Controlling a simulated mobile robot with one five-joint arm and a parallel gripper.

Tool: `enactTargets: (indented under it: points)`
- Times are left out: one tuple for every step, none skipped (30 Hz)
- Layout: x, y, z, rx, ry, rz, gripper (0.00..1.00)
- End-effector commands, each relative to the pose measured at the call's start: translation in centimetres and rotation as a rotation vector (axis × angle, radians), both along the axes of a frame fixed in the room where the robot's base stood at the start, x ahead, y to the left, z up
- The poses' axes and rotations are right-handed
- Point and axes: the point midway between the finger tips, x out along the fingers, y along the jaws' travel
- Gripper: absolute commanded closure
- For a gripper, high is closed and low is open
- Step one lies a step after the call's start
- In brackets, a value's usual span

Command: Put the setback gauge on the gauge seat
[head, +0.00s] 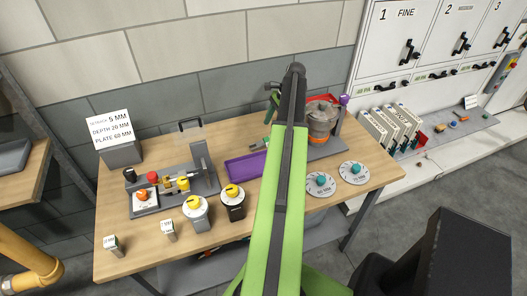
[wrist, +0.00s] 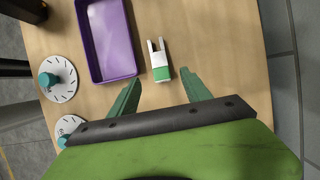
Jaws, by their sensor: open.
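What looks like the setback gauge (wrist: 160,62), a small white two-pronged piece with a green base, lies on the table beside the purple tray in the wrist view. Its prongs point away from my gripper (wrist: 161,79). My gripper is open and empty, with the gauge's green base near the gap between its fingertips. In the head view my gripper (head: 272,102) is over the back of the table, partly hidden by my arm. A grey fixture (head: 178,196) with red, orange and yellow parts stands at left. I cannot tell which part is the gauge seat.
The purple tray (head: 245,166) lies mid-table, also in the wrist view (wrist: 108,40). Two marked discs (head: 320,184) with teal knobs lie at right. Small labelled blocks (head: 168,230) and yellow-topped cylinders (head: 196,214) stand at front left.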

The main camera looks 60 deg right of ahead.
Motion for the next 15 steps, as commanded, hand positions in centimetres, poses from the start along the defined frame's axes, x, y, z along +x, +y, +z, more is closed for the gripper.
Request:
enactTargets:
  points:
    - [0.2, 0.4, -2.1, 0.0, 0.0, 0.001, 0.44]
    - [0.4, 0.6, -2.6, 0.0, 0.0, 0.0, 0.44]
    - [0.5, 0.8, -3.0, 0.0, 0.0, 0.0, 0.44]
    - [0.6, 0.9, -3.1, 0.0, 0.0, 0.0, 0.44]
    - [0.7, 0.9, -3.2, 0.0, 0.0, 0.0, 0.44]
    - [0.7, 1.0, -3.2, -0.001, -0.001, 0.0, 0.44]
    - [0.7, 1.0, -3.1, -0.001, -0.001, 0.0, 0.44]
    - [0.8, 1.0, -3.0, 0.0, 0.0, 0.0, 0.44]
    - [0.8, 1.0, -3.0, 0.0, 0.0, 0.0, 0.44]
    - [0.8, 1.0, -3.1, 0.0, 0.0, 0.0, 0.44]
    - [0.8, 1.1, -3.3, 0.0, 0.0, 0.001, 0.44]
    - [0.9, 1.2, -3.8, 0.0, 0.0, 0.001, 0.44]
    - [1.0, 1.3, -4.2, 0.0, 0.0, 0.001, 0.44]
    - [1.1, 1.4, -4.7, 0.0, -0.001, 0.002, 0.44]
    - [1.2, 1.7, -5.4, 0.0, -0.001, 0.002, 0.44]
